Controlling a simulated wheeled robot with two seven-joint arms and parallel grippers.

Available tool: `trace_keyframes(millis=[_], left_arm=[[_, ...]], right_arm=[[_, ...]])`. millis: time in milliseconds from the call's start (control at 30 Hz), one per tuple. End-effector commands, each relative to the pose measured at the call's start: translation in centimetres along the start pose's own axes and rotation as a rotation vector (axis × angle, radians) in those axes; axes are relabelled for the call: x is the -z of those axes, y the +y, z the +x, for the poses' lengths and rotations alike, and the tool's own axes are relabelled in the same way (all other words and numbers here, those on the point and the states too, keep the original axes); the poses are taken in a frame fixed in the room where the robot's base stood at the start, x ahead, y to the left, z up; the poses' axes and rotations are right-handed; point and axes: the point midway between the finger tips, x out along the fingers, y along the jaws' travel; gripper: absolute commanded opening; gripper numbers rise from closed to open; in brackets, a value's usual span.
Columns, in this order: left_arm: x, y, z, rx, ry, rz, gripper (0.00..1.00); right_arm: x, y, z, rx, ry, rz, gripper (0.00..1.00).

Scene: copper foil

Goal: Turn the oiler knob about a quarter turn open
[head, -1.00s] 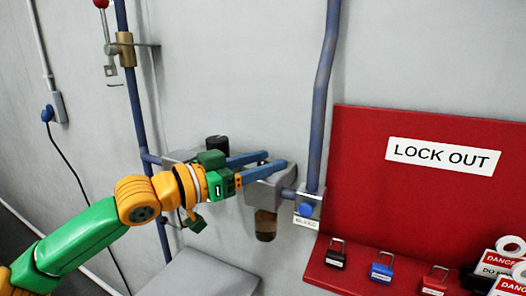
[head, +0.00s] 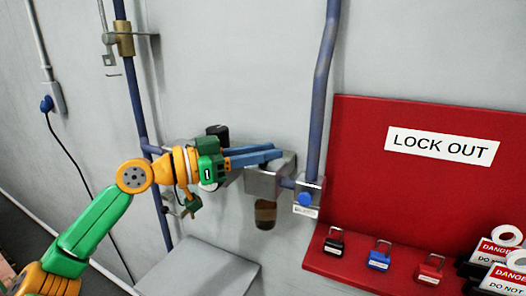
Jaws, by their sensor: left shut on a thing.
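The oiler is a grey metal block (head: 262,184) with an amber bowl (head: 265,214) under it, set in the blue pipe line on the wall. My left gripper (head: 272,153) reaches in from the left. Its two long blue fingers lie close together over the top of the oiler block and are shut on the oiler knob, which the fingers hide. How far the knob is turned cannot be seen. My right gripper is not in view.
A black knob (head: 217,132) stands behind my left gripper. A blue-knobbed valve (head: 305,198) sits right of the oiler by the vertical pipe (head: 325,90). The red lockout board (head: 400,200) with several padlocks is at the right. A grey surface (head: 200,270) lies below.

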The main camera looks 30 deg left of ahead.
Motion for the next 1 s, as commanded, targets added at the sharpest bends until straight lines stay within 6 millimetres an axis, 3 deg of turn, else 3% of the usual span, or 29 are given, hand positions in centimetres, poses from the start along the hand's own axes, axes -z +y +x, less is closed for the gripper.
trace_keyframes(millis=[333, 367, 467, 767, 1000], left_arm=[[0.0, 0.1, 0.0, -0.024, 0.003, 0.004, 0.00], [0.0, 0.1, 0.0, -0.024, 0.003, 0.004, 0.29], [0.0, 0.1, 0.0, -0.024, 0.003, 0.004, 0.56], [-0.1, 0.1, -0.2, -0.023, 0.003, 0.004, 0.56], [-1.1, -0.1, -4.8, -0.020, 0.004, 0.006, 0.56]], right_arm=[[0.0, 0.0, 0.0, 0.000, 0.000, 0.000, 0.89], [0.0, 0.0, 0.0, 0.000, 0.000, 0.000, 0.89], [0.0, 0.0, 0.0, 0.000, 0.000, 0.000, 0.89], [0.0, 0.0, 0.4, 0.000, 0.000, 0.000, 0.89], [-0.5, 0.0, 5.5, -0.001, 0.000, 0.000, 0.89]])
